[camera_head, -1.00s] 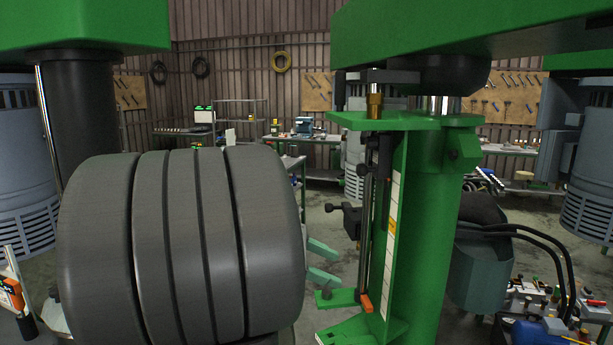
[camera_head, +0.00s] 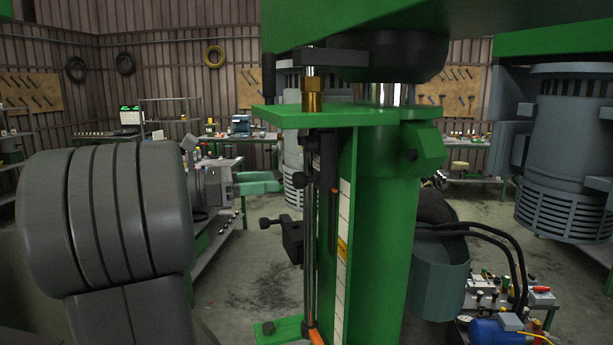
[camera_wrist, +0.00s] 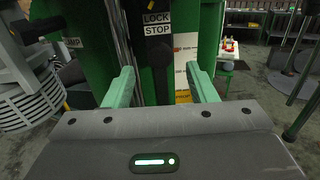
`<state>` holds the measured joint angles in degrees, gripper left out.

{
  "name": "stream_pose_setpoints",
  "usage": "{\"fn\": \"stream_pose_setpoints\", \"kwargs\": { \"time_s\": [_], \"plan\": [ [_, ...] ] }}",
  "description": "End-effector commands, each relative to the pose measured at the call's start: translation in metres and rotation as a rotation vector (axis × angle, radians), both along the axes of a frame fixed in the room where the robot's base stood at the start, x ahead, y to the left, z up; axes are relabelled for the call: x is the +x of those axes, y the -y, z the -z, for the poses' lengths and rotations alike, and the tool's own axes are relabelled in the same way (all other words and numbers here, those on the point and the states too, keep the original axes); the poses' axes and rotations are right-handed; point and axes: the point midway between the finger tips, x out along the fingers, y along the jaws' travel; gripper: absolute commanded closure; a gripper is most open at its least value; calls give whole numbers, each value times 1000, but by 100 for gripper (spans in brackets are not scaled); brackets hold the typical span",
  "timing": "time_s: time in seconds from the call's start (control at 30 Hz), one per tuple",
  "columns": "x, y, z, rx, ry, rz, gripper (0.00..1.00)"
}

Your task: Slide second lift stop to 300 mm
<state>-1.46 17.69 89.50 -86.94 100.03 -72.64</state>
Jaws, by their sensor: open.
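In the head view, a black block with a side knob (camera_head: 291,240) is on the slim vertical rod (camera_head: 309,215) in front of the green column (camera_head: 382,225). A second dark clamp piece (camera_head: 311,143) is higher, below the top plate. Which one is the second lift stop I cannot tell. A white scale strip (camera_head: 342,270) with a yellow mark runs down the column. My gripper (camera_head: 274,182) is open, left of the rod and above the block's height. In the wrist view, its green fingers (camera_wrist: 160,74) are spread, with a dark vertical part and a LOCK STOP label (camera_wrist: 157,24) beyond.
The green plate (camera_head: 345,116) juts out above the rod. A grey-green pot with black hoses (camera_head: 438,281) hangs right of the column. A small bench with a blue motor (camera_head: 497,332) is at lower right. Workbenches line the back wall. Floor is free left of the column.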

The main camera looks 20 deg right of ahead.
Motion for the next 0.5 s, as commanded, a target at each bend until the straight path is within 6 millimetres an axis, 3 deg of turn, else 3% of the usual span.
{"fn": "stream_pose_setpoints", "kwargs": {
  "time_s": [0.2,0.5],
  "plan": [
    [-8,42,-2,0,1,5,48],
    [-14,82,-1,1,1,2,48]
  ]
}}
